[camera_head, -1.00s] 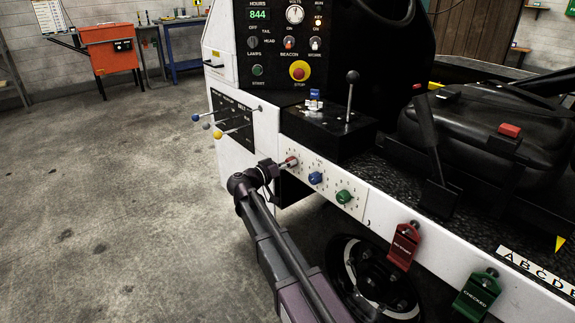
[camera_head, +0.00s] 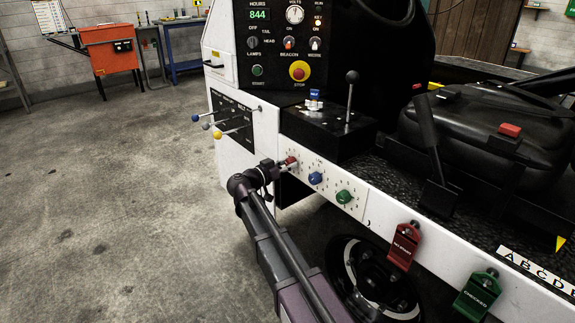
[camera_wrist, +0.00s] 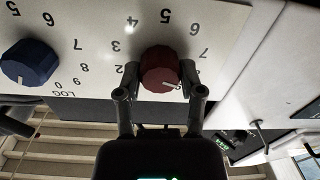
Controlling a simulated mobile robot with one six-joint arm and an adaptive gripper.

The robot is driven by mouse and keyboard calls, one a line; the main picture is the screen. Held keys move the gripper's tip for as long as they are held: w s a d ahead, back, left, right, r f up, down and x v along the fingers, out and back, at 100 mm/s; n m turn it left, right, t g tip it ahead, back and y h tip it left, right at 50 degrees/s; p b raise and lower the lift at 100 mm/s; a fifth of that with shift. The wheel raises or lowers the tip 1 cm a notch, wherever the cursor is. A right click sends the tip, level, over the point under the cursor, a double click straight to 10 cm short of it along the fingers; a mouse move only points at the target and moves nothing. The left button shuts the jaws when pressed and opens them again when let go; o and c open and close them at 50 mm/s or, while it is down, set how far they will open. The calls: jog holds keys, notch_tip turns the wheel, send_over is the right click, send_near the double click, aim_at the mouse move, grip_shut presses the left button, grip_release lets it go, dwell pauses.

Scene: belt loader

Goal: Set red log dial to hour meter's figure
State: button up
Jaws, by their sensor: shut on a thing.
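The hour meter (camera_head: 258,15) on the dark panel reads 844 in green digits. The red log dial (camera_head: 292,162) is the leftmost of three dials on the white log plate. In the wrist view the red dial (camera_wrist: 160,72) sits between the two fingers of my gripper (camera_wrist: 160,80), which touch its sides. My gripper (camera_head: 281,165) is shut on the dial. A pale mark shows on the dial's lower right in the wrist view. The plate is turned in that view, and the figure at the mark is hard to read.
The blue dial (camera_head: 315,178) and green dial (camera_head: 343,196) sit to the right on the same plate; the blue dial also shows in the wrist view (camera_wrist: 30,62). Levers with coloured knobs (camera_head: 218,134) stick out at the left. Red and green tags (camera_head: 403,246) hang lower right.

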jog(key=o, duration=1.2)
jog(key=shift+d, duration=0.15)
jog(key=shift+a, duration=0.2)
jog(key=shift+v, duration=5.95)
jog(key=shift+s, duration=0.1)
